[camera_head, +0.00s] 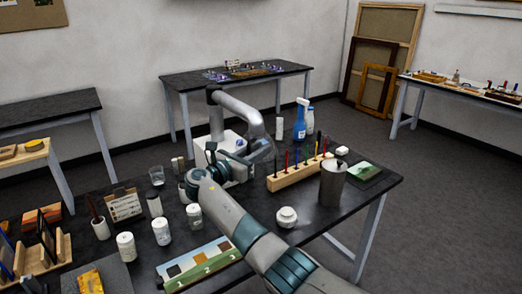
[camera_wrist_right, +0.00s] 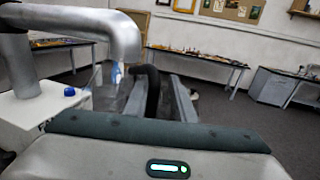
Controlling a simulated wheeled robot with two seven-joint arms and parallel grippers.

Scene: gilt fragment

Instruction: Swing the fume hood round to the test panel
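The fume hood is a grey bent tube (camera_head: 240,108) on a white base box at the back of the dark table. Its tube (camera_wrist_right: 75,22) and the white box (camera_wrist_right: 35,115) with a blue knob fill the left of the right wrist view. My right gripper (camera_head: 258,158) is low beside the tube's downturned end. In the wrist view its fingers (camera_wrist_right: 160,98) stand apart with a dark curved piece between them; whether they grip it is unclear. A board with colour swatches (camera_head: 200,262) lies at the table's front, perhaps the test panel. My left gripper is out of view.
A wooden rack (camera_head: 298,174) of coloured tools, a metal canister (camera_head: 332,184) and a small white jar (camera_head: 286,217) stand right of my arm. White jars (camera_head: 161,231) and a glass (camera_head: 157,175) stand left. Blue and white bottles (camera_head: 301,120) stand behind the rack.

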